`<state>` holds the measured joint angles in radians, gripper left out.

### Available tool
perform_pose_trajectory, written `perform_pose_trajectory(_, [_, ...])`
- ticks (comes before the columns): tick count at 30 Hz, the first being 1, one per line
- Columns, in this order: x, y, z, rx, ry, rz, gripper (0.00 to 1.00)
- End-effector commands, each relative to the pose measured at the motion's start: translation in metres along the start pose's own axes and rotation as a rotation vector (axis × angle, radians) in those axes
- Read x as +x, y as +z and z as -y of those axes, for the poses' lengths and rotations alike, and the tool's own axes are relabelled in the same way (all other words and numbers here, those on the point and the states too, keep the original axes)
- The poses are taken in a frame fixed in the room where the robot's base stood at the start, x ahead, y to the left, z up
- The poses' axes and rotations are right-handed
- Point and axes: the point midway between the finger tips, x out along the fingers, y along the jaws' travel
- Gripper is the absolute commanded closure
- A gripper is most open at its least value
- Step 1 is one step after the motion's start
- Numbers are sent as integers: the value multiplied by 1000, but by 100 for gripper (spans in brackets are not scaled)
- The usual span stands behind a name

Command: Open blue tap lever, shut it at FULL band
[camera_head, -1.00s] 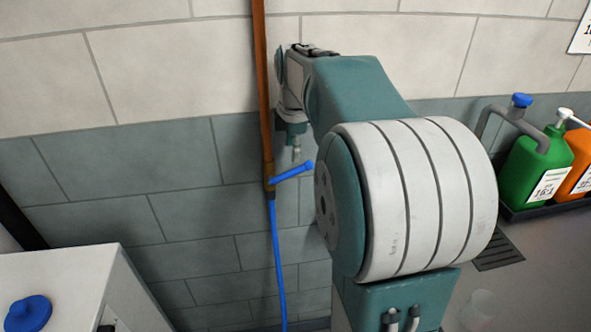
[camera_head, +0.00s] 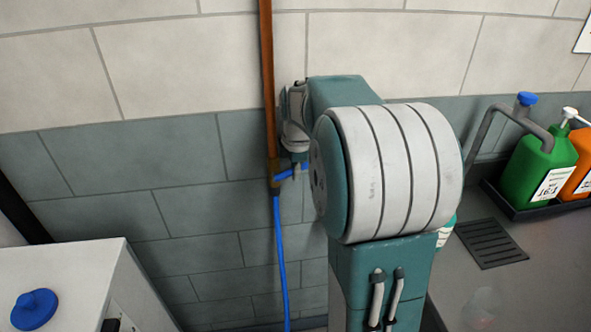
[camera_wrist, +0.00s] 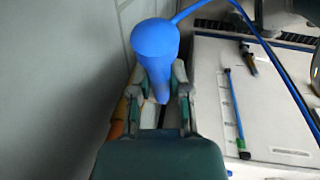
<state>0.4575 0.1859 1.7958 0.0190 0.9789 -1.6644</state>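The blue tap lever (camera_head: 290,172) sticks out to the right from the fitting on the copper pipe (camera_head: 267,80). Its outer end is hidden by my gripper (camera_head: 295,160), which is at the lever and mostly behind my own arm. In the wrist view the blue lever (camera_wrist: 157,60) shows its rounded end large and lies between the two fingers of my gripper (camera_wrist: 160,85). The fingers stand apart, one on each side, with a gap beside the lever's narrow part; firm contact cannot be made out. No FULL band can be made out.
A blue hose (camera_head: 281,250) hangs below the tap. A white cabinet (camera_head: 70,270) with a blue knob (camera_head: 34,309) stands at left. Green (camera_head: 538,170) and orange bottles (camera_head: 580,170) stand on the right counter, near a dark drain grate (camera_head: 490,243). A faint clear vessel (camera_head: 485,305) stands in front.

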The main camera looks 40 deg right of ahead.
Motion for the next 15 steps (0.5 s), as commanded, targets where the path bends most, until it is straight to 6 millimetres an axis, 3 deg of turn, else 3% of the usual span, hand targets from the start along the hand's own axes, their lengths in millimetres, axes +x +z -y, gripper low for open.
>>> perform_pose_trajectory(8, [2, 2, 1, 2, -2, -9, 100])
perform_pose_trajectory(15, [10, 6, 3, 30, 4, -139, 100])
